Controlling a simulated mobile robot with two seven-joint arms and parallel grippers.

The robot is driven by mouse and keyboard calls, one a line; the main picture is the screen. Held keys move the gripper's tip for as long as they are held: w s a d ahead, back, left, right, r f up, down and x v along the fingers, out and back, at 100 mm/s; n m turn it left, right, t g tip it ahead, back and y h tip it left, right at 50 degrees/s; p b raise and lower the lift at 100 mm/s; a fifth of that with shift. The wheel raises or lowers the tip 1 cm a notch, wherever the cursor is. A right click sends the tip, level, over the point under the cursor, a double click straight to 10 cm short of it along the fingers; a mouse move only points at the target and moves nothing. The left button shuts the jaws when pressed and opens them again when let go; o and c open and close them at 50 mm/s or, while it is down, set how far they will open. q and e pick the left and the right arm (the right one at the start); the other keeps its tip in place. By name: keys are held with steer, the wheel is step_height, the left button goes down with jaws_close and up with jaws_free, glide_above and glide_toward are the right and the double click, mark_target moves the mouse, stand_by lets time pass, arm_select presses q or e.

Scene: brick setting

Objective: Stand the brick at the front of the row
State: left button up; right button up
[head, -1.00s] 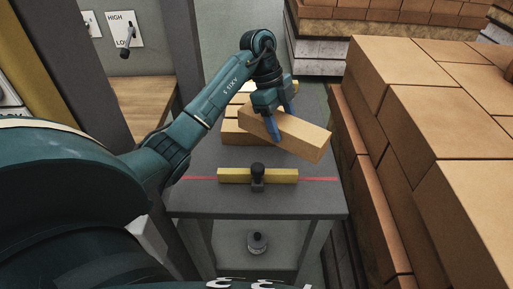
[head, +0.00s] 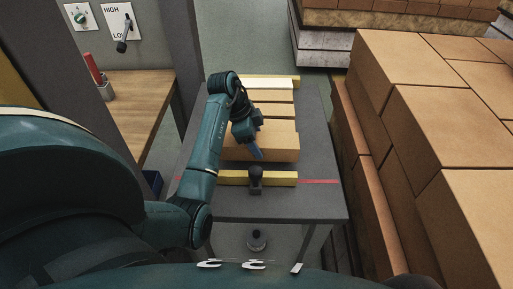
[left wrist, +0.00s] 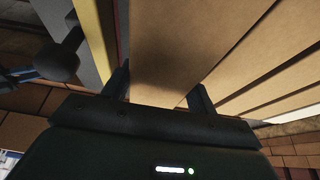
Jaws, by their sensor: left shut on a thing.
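My left gripper (head: 255,152) is shut on a tan brick (head: 281,139), one blue finger against its near side. The brick lies square across the grey table, parallel to the row and at its near end. In the left wrist view the gripper (left wrist: 158,92) has a finger on each side of the brick (left wrist: 172,45). The row of bricks (head: 274,109) stretches behind it, and shows at the right of the left wrist view (left wrist: 262,62). I cannot tell whether the held brick touches the table. My right gripper is out of view.
A yellow bar (head: 225,178) with a black knob (head: 255,174) lies along a red line (head: 318,182) in front of the brick. A tall brick stack (head: 430,120) stands close on the right. A wooden bench (head: 140,100) is at left.

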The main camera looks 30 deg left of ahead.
arm_select(q)
steer(key=shift+f, duration=1.45)
steer(key=shift+f, duration=0.1)
steer(key=o, duration=1.2)
steer(key=shift+c, duration=0.2)
steer(key=v, duration=0.6)
steer(key=shift+r, duration=0.25)
steer(key=shift+s+a+r, duration=0.15)
steer(key=shift+r, duration=0.4)
